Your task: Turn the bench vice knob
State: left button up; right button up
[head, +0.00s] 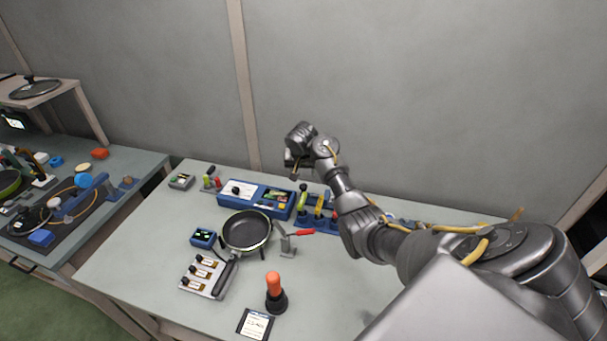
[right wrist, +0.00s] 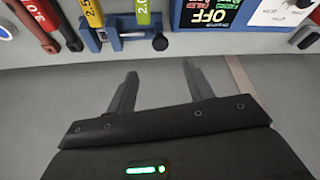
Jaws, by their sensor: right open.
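My right gripper (head: 294,172) is above the back of the table, and its fingers (right wrist: 160,85) are apart with nothing between them. In the right wrist view a small black knob (right wrist: 160,42) lies just beyond the fingertips, on the end of a blue bracket (right wrist: 93,38) by the green and yellow tools. It may be the vice knob; I cannot tell for sure. The gripper does not touch it. My left gripper is not in view.
A blue panel box (head: 226,200) with an OFF display (right wrist: 208,14) stands beside the rack.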

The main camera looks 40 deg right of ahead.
aim_at(303, 186)
jog(key=x, duration=1)
jog(key=shift+w+a+b, duration=0.1)
jog(key=shift+w+b, duration=0.05)
jog(key=shift+b, duration=0.25)
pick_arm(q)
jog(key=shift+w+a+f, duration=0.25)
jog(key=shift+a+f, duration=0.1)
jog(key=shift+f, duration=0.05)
pick_arm(e)
jog(key=shift+w+f, duration=0.1)
jog(key=shift+f, duration=0.3)
jog(key=c, duration=1)
jog(key=shift+o, duration=0.2)
